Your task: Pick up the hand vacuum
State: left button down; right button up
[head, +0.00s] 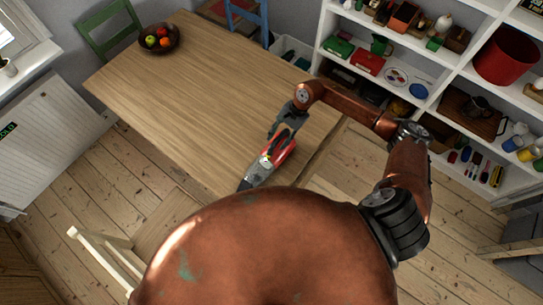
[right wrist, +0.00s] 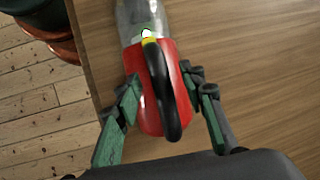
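The hand vacuum (head: 260,172) has a red body, a clear grey front part and a black handle. It lies on the wooden table near its front right edge, and it also shows in the right wrist view (right wrist: 184,105). My right gripper (head: 276,140) is low over its red end. In the right wrist view the gripper (right wrist: 161,82) is open, with one green-padded finger on each side of the red body and the handle between them. I cannot tell whether the fingers touch it. My left gripper is not in view.
The wooden table (head: 200,90) is mostly clear. A fruit bowl (head: 159,39) stands at its far left corner. A green chair (head: 110,25) and a blue chair (head: 248,18) stand behind it. White shelves (head: 440,105) full of goods stand at right.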

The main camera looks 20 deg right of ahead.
jog(key=shift+x, duration=0.85)
jog(key=shift+w, duration=0.1)
grip_shut()
jog(key=shift+w+r, duration=0.1)
jog(key=shift+r, duration=0.05)
